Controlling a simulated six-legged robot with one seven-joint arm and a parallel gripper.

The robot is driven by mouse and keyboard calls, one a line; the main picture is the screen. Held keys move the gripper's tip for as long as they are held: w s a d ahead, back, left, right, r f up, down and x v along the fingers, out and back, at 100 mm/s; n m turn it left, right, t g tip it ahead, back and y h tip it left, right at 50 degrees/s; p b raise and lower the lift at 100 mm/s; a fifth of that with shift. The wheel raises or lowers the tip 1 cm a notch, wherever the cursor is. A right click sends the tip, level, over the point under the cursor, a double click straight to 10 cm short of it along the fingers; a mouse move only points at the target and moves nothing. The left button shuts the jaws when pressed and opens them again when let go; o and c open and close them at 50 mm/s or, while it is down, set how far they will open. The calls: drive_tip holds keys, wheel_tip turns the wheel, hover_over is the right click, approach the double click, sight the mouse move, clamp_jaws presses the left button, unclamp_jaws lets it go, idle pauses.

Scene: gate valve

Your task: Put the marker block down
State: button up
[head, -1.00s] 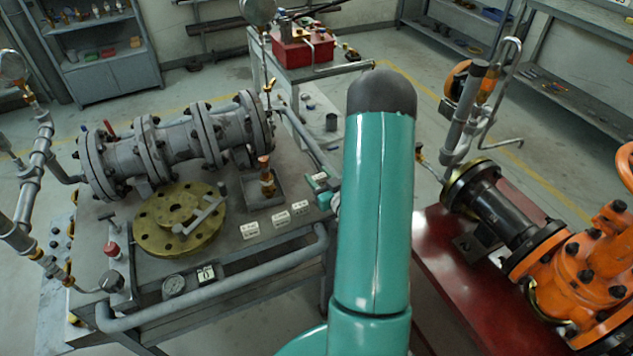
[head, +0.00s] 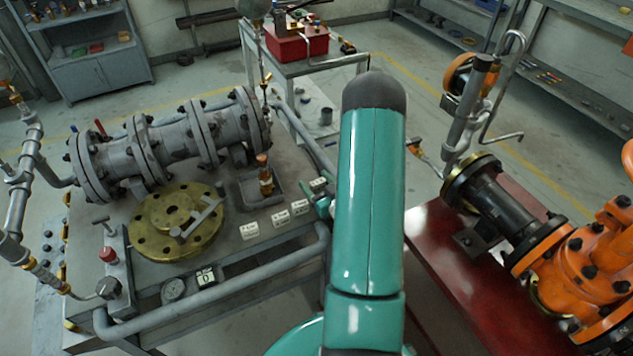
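Small white blocks with dark markings lie in a row on the grey bench: a left block (head: 249,230), a middle block (head: 279,217) and a right block (head: 299,207). Another small pale block (head: 318,184) shows just beyond them, against my arm's left edge. Small teal and dark parts, likely of my gripper (head: 323,205), show beside this block. My large teal arm link hides most of that area. I cannot tell whether the fingers hold the block or whether it touches the bench.
A grey flanged pipe (head: 165,150), a brass flange disc (head: 176,222) and a small tray with a brass fitting (head: 265,180) crowd the bench. A grey rail (head: 220,284) runs along its front. An orange valve (head: 585,255) stands on a red base at right.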

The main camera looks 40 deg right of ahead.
drive_tip(key=shift+s+r, duration=0.2)
drive_tip(key=shift+s, duration=0.1)
drive_tip(key=s+a, duration=0.1)
drive_tip(key=s, duration=1)
drive_tip(key=shift+s+a+r, duration=0.15)
drive_tip(key=shift+a+r, duration=0.15)
drive_tip(key=shift+a, duration=0.1)
